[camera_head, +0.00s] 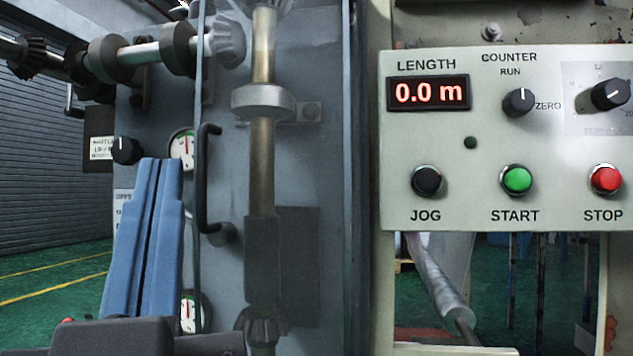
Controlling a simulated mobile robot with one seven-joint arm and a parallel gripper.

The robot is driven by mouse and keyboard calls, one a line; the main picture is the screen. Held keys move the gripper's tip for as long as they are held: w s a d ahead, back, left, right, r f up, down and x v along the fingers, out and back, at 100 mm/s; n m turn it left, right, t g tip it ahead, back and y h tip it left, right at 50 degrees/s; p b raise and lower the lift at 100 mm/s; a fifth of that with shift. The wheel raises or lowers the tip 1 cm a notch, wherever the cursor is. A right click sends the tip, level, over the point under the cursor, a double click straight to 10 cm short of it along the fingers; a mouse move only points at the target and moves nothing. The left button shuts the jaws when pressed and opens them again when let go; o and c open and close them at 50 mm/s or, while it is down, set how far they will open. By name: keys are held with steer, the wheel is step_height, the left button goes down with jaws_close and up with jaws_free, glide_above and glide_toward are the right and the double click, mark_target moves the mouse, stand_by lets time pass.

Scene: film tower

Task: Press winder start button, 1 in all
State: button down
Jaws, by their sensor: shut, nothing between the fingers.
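The green start button (516,180) sits on the pale control panel (450,215), above the word START. The black jog button (426,181) is to its left and the red stop button (605,179) to its right. The length display (429,93) reads 0.0 m. My gripper (161,165) shows at the lower left with its two blue fingers pointing up and shut together, empty. It is well left of the panel and apart from the buttons. The start button is in clear view.
A counter knob (518,102) and another black knob (610,95) are on the panel above the buttons. A vertical shaft (263,180) and a black handle (203,180) on the grey machine stand between my gripper and the panel in the picture. A metal roller (440,280) is below the panel.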

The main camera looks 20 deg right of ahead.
stand_by(0.7)
step_height(320, 180, up, 27)
steer(key=p, duration=2.7)
steer(key=shift+f, duration=0.1)
